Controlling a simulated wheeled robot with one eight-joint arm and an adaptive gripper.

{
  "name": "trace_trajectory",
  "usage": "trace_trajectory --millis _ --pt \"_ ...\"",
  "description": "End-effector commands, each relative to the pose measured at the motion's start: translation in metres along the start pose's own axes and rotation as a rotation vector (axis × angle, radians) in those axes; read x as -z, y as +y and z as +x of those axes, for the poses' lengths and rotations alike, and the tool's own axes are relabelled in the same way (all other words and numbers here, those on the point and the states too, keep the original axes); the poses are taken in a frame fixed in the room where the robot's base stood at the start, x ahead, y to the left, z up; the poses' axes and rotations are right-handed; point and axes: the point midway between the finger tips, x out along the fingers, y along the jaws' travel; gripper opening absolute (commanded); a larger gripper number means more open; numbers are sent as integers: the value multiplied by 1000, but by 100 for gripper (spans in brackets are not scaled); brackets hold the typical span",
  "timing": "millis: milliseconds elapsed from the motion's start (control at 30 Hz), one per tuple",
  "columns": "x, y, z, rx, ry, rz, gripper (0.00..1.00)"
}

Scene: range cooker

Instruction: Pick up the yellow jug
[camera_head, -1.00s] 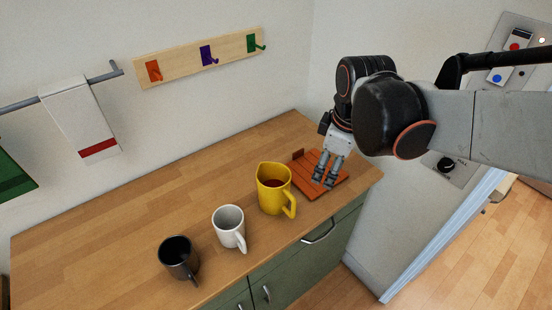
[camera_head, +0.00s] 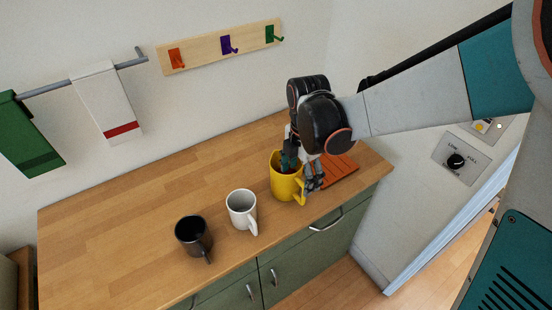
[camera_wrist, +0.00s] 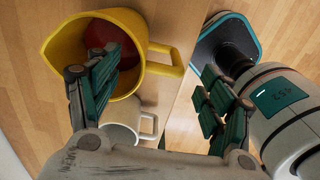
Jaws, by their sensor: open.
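The yellow jug (camera_head: 281,188) stands upright on the wooden counter, its handle toward the front right. It holds a dark red content, seen in the wrist view, where the jug (camera_wrist: 62,48) fills the upper left. My gripper (camera_head: 302,170) is open at the jug's right side and partly hides its rim. In the wrist view my gripper (camera_wrist: 158,98) has its left finger over the jug's mouth and its right finger outside, with the jug's handle in the gap between them. I cannot tell whether a finger touches the jug.
A white mug (camera_head: 240,211) and a dark mug (camera_head: 192,238) stand to the left on the counter (camera_head: 120,210). A red-brown slatted board (camera_head: 341,171) lies right of the jug. A wall (camera_head: 360,60) rises behind. The counter's front edge is close to the jug.

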Motion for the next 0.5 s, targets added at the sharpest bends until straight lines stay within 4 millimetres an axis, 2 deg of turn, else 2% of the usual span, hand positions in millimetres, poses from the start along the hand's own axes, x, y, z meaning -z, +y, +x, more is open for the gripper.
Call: trace_trajectory --millis 33,100,367,500 --pt "0 0 12 0 0 1 73" --pt "0 0 23 0 0 2 73" --pt "-1 0 40 0 0 3 73" --pt "-1 0 58 0 0 4 73"
